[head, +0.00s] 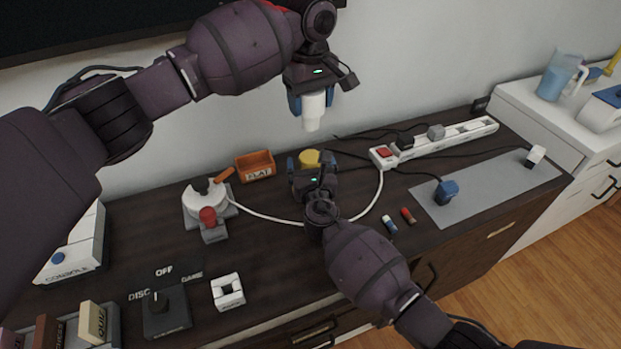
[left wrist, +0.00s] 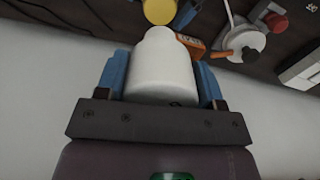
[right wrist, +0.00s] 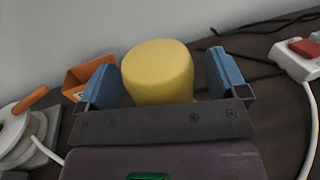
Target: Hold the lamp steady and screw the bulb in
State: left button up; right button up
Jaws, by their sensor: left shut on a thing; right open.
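My left gripper (head: 312,100) is shut on a white bulb (head: 312,117) and holds it in the air above the table, narrow end down. The bulb also fills the space between the blue fingers in the left wrist view (left wrist: 162,72). A round yellow thing (head: 310,156), probably the lamp, stands on the dark table below the bulb, apart from it. My right gripper (head: 307,163) is open low at the yellow thing. In the right wrist view the yellow thing (right wrist: 158,70) shows between the spread fingers, with gaps on both sides. Its lower part is hidden.
An orange tray (head: 256,171) and a white cord reel (head: 205,203) stand left of the lamp. A white power strip (head: 440,141) with a red switch lies to the right, its cable curving past my right gripper. Two small batteries (head: 390,224) lie nearby.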

aim_at(311, 128)
jog(key=c, duration=1.4)
pick_arm(q)
jog(key=shift+f, duration=2.5)
pick_arm(e)
jog(key=shift+o, duration=0.2)
pick_arm(q)
jog(key=shift+f, duration=0.9)
jog(key=shift+f, duration=0.5)
